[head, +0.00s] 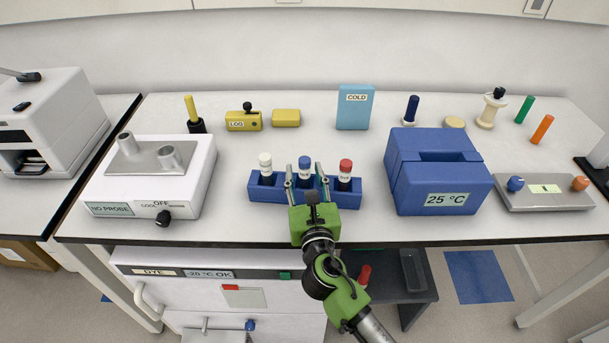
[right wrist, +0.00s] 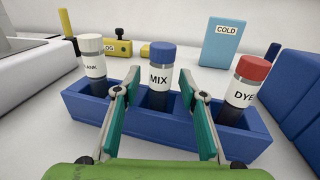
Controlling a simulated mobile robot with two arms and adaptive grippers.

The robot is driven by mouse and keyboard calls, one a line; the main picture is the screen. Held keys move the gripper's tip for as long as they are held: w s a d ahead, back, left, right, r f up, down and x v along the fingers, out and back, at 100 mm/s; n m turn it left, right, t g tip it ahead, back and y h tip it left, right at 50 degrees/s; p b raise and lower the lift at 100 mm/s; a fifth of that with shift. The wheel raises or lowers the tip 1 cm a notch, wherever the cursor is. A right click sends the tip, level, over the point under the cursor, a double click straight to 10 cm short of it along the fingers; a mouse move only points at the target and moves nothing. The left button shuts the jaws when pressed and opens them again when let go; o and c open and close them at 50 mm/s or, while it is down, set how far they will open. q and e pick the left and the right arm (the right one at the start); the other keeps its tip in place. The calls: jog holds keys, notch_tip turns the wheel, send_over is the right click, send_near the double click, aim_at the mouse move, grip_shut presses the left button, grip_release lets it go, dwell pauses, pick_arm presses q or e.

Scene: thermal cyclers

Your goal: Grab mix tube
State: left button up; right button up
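The mix tube (right wrist: 159,80) has a blue cap and a white label reading MIX. It stands upright in the middle of the blue rack (head: 260,194), and its cap also shows in the head view (head: 305,162). My right gripper (head: 306,172) is open, with one finger on each side of the mix tube. In the right wrist view its fingers (right wrist: 158,92) are apart, with gaps visible to the tube. A white-capped tube (right wrist: 92,62) stands to the left in the rack and a red-capped DYE tube (right wrist: 245,88) to the right. My left gripper is not in view.
A white device (head: 150,185) marked NO PROBE stands left of the rack. A blue 25 °C box (head: 436,180) stands to its right. Bare bench lies around the rack.

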jog(key=shift+w, duration=0.15)
grip_shut()
jog(key=shift+r, duration=0.15)
